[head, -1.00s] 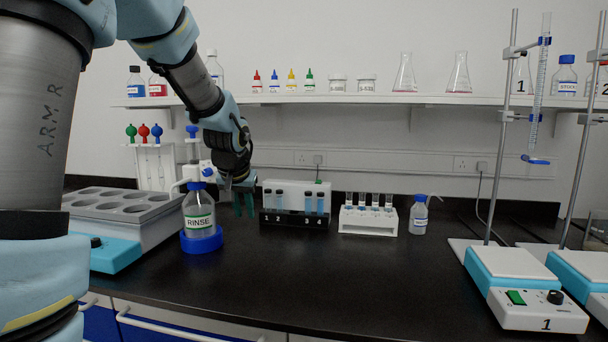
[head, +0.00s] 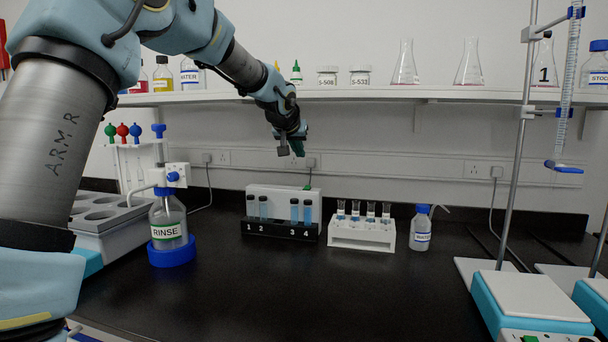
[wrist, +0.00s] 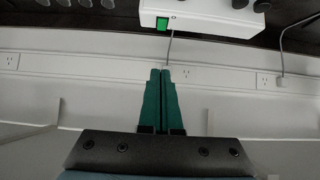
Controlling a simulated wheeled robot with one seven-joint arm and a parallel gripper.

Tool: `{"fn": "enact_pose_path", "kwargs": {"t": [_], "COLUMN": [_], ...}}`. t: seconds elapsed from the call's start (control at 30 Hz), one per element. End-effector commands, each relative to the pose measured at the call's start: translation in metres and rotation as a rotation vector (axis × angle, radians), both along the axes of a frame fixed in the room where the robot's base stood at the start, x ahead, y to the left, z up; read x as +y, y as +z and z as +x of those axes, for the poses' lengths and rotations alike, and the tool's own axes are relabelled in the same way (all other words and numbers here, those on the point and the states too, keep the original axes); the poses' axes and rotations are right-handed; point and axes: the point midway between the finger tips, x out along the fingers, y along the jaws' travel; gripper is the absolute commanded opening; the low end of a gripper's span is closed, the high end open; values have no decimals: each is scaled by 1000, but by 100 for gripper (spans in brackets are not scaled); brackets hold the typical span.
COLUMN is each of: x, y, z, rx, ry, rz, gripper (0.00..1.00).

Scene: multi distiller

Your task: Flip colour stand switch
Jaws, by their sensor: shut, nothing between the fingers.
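The colour stand (head: 262,192) is a white box at the back of the bench, with a black front rack numbered 1 to 4 holding several blue-filled vials. Its green switch (head: 308,187) shows small at the top right of the box. In the wrist view the white box (wrist: 215,18) is at the top edge, with the green switch (wrist: 162,24) on it. My gripper (head: 298,149) is in the air above the stand, pointing down. In the wrist view its green fingers (wrist: 160,72) are together and empty, apart from the switch. The switch's tilt is too small to tell.
A white vial rack (head: 362,234) and a small blue-capped bottle (head: 421,229) stand right of the stand. A rinse bottle (head: 168,225) stands to the left. A shelf (head: 370,95) with flasks runs along the wall behind my arm. The front bench is clear.

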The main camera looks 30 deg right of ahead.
Motion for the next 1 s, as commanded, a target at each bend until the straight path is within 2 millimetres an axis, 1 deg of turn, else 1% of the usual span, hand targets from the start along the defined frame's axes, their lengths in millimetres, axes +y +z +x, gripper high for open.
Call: {"fn": "enact_pose_path", "kwargs": {"t": [0.17, 0.57, 0.7, 0.8, 1.0], "x": [-11, -53, -54, -56, -56], "y": [-13, -59, -81, -92, -100], "z": [11, 56, 58, 59, 60], "rx": [3, 2, 2, 2, 1], "ry": [1, 0, -1, -1, 0], "rz": [2, 2, 4, 4, 1], "gripper": [0, 0, 0, 0, 0]}}
